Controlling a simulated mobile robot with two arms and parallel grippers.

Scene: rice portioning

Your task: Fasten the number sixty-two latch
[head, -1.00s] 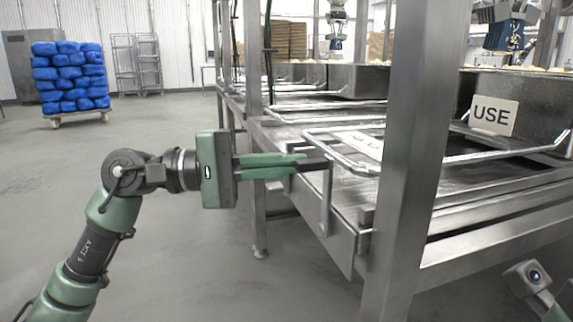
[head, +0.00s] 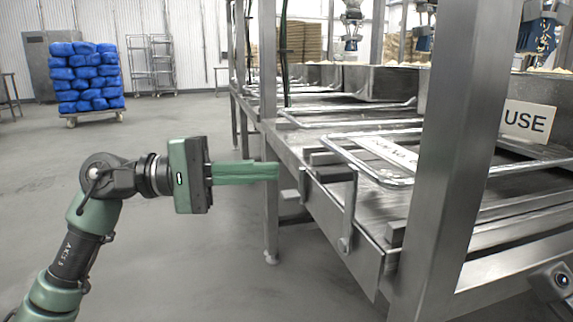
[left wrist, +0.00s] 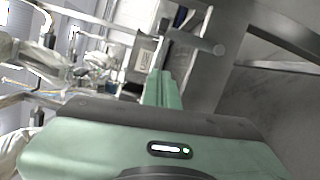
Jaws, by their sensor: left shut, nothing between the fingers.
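A metal latch (head: 332,174) sits at the near left corner of the steel table, with a horizontal bar and an upright arm (head: 348,215) ending in a round pivot low on the table's side. No number is legible on it. My left gripper (head: 278,171) is shut and empty, its green fingers pointing right, with a small gap between their tips and the latch. In the left wrist view the closed fingers (left wrist: 159,86) point toward blurred grey metal parts; I cannot tell clearly which part is the latch. My right gripper's fingers are not visible.
A wire frame (head: 405,182) with a white label lies on the steel table. A steel post (head: 455,150) stands in front, right of the latch. A USE sign (head: 528,121) leans at the right. A cart of blue bags (head: 87,80) stands far back; the floor at left is clear.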

